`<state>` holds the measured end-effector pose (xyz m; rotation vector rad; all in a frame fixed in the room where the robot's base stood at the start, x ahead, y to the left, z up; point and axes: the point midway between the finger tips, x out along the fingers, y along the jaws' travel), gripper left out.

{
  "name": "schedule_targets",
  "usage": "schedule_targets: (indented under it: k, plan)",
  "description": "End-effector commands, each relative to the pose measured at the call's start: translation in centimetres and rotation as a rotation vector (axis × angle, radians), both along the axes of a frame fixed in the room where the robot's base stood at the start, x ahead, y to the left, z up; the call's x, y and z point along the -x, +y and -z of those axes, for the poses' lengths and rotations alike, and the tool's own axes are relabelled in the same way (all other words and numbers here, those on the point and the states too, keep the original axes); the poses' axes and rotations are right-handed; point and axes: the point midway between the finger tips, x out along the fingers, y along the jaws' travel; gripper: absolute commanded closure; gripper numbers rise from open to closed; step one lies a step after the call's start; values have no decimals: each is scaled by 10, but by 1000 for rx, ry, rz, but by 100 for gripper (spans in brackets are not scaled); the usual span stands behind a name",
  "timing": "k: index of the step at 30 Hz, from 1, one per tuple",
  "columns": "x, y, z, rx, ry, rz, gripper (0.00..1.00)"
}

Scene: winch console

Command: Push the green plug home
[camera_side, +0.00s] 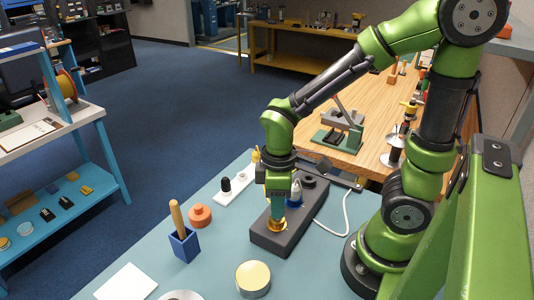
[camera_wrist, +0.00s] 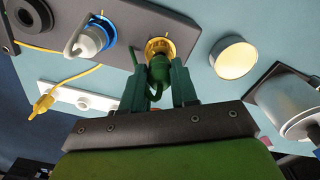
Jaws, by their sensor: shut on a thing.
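The green plug (camera_wrist: 160,70) is between my gripper's dark green fingers (camera_wrist: 160,88) in the wrist view, with a green cord looping by it. My gripper (camera_side: 277,219) is shut on it. The plug's front end is at the yellow-ringed socket (camera_wrist: 158,46) in the grey console (camera_wrist: 185,27); how deep it sits cannot be told. In the side view my gripper points down over the console (camera_side: 268,241), at the yellow ring (camera_side: 280,225), and hides the plug.
A blue-ringed socket (camera_wrist: 97,36) with a white plug is beside the yellow one, then a dark round socket (camera_wrist: 30,15). Around the console are a gold-topped tin (camera_side: 253,278), a blue holder (camera_side: 184,244), an orange knob (camera_side: 200,215) and a white strip (camera_side: 234,188).

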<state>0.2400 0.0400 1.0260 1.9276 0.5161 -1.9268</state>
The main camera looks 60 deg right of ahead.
Motion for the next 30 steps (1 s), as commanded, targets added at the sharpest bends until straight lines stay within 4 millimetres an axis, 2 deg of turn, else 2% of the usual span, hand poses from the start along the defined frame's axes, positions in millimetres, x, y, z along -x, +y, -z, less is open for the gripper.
schedule_targets:
  k: [25,26,30]
  plan:
    - [0,0,21,0,1,0,100]
    - [0,0,21,0,0,0,69]
    - [0,0,21,0,0,0,47]
